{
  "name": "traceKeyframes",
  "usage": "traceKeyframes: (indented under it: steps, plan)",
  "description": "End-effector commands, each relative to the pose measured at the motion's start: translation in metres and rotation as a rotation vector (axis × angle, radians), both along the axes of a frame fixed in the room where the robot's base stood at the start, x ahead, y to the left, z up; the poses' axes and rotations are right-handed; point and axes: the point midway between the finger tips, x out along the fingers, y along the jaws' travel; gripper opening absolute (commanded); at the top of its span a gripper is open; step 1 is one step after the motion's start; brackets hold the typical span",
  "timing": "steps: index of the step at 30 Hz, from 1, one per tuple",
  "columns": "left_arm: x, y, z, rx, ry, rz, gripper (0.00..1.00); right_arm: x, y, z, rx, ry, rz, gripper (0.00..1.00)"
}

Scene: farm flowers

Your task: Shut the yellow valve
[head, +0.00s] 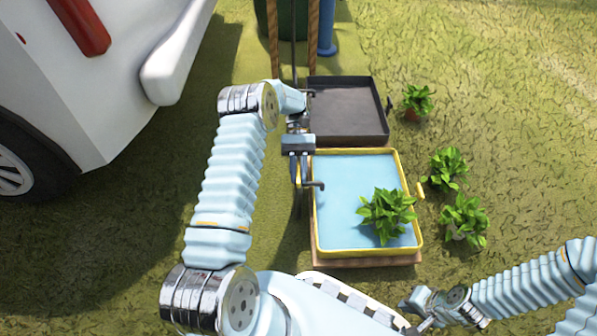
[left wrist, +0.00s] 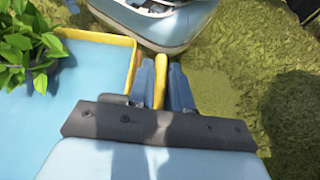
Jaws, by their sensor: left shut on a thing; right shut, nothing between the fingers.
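The yellow valve (left wrist: 161,72) shows in the left wrist view as a narrow yellow handle between my left gripper's two blue fingers. My left gripper (left wrist: 162,84) is shut on it. In the head view my left gripper (head: 299,172) points down at the left edge of the yellow-rimmed tray (head: 359,153), beside a dark tap. There the gripper mostly hides the handle. My right gripper (head: 407,304) is shut and empty low in the head view, in front of the tray and apart from it.
A potted plant (head: 388,214) stands in the blue water of the yellow tray. A dark empty tray (head: 348,110) lies behind it. Several potted plants, one being (head: 446,168), stand on the grass to the right. A white vehicle (head: 110,80) stands at the left.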

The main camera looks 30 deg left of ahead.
Motion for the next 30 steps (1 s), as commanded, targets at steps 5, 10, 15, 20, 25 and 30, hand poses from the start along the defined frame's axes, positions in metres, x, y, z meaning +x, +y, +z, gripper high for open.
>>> traceKeyframes:
  steps: [5,10,15,20,25,30]
  plan:
    - [0.000,0.000,0.000,0.000,0.001,-0.001,0.28,0.000,0.000,0.000,0.000,0.000,0.000,0.00]
    - [0.000,0.000,0.000,-0.001,0.001,0.000,0.39,0.000,0.000,0.000,0.000,0.000,0.000,0.00]
    - [0.000,0.000,0.001,0.000,0.000,0.000,0.39,0.000,0.000,0.000,0.000,0.000,0.000,0.00]
    - [0.000,0.000,0.014,0.001,-0.002,0.000,0.39,0.000,0.000,0.005,0.000,0.001,0.000,0.00]
    - [-0.010,-0.006,0.051,0.000,0.001,-0.001,0.39,-0.001,0.000,0.018,0.000,0.002,0.002,0.00]
    - [-0.037,-0.022,0.088,0.000,0.000,-0.001,0.39,-0.001,0.001,0.032,0.002,0.006,0.003,0.00]
